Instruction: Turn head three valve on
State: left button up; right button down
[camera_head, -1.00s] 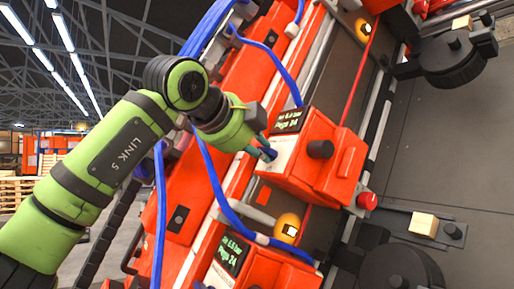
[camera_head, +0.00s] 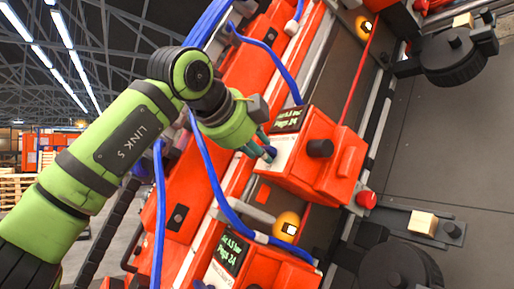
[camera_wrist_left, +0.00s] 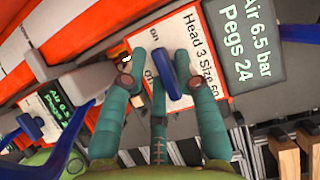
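The head three unit is an orange box (camera_head: 322,158) with a dark display and a white label. In the left wrist view the label (camera_wrist_left: 193,50) reads "Head 3 Size 60", with "on" and partly hidden lettering beside the lever. The blue valve lever (camera_wrist_left: 172,74) stands at this label; it shows small in the head view (camera_head: 270,152). My left gripper (camera_wrist_left: 160,62) has its teal fingers spread around the lever, which lies between them; firm contact cannot be told. In the head view the left gripper (camera_head: 262,142) is at the box's left face. My right gripper is out of view.
A second orange unit (camera_head: 222,270) with a similar display sits below. Blue hoses (camera_head: 215,185) run close to my left arm. A black knob (camera_head: 320,148), a red button (camera_head: 366,199) and a yellow lamp (camera_head: 287,226) are nearby. Grey conveyor surface lies right.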

pick_arm(q)
jog(key=v, duration=1.2)
dwell(0.4)
